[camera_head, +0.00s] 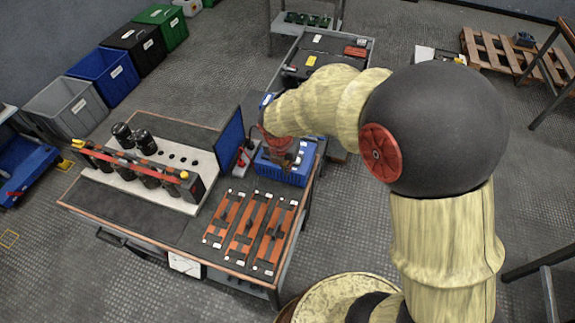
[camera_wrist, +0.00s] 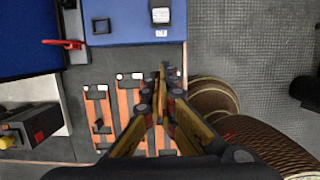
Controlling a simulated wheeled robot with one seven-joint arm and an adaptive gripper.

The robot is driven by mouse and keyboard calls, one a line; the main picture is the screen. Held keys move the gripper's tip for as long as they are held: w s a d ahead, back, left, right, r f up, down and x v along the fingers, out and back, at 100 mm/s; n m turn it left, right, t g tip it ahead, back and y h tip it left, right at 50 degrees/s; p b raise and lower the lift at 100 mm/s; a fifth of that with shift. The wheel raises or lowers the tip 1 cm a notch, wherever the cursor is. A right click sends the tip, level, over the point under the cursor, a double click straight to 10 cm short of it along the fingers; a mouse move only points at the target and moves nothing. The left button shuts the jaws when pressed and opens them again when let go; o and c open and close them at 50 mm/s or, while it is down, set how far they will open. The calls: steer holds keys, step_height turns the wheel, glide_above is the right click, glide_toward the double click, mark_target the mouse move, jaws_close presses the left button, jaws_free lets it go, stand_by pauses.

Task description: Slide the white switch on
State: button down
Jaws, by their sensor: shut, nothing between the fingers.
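My gripper (camera_wrist: 164,82) is shut and empty in the wrist view, with its fingertips close together below the edge of a blue box (camera_wrist: 125,32). A small black device with a white part (camera_wrist: 160,15) sits on this box above the fingertips; I cannot tell for sure whether that white part is the switch or which way it is set. A black square frame (camera_wrist: 101,25) is on the box to its left. In the head view, my gripper (camera_head: 290,158) is over the blue box (camera_head: 283,175) at the table's right end. My arm hides part of the box there.
Orange bars on a dark plate (camera_head: 245,230) lie in front of the box. A white board (camera_head: 150,180) with black capacitors stands at left. A blue upright panel (camera_head: 229,138) and a red lever (camera_wrist: 62,43) are left of the box. Floor (camera_head: 530,190) is open at right.

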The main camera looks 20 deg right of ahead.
mark_target(294, 166)
steer(key=w+d+f+b, duration=0.1)
steer(key=f, duration=0.1)
steer(key=w+f+b, duration=0.1)
steer(key=f, duration=0.2)
steer(key=w+d+f+b, duration=0.1)
steer(key=f+b, duration=0.1)
steer(key=f, duration=0.1)
steer(key=shift+w+d, duration=0.3)
steer(key=shift+w, duration=0.1)
steer(key=shift+w+d, duration=0.35)
steer(key=shift+w, duration=0.2)
steer(key=shift+w+d+r+p, duration=0.25)
steer(key=shift+w+d+p, duration=0.15)
steer(key=shift+w+p, duration=0.25)
steer(key=shift+w+d+f+p, duration=0.15)
steer(key=shift+w+d+p, duration=0.25)
steer(key=shift+w+p, duration=0.2)
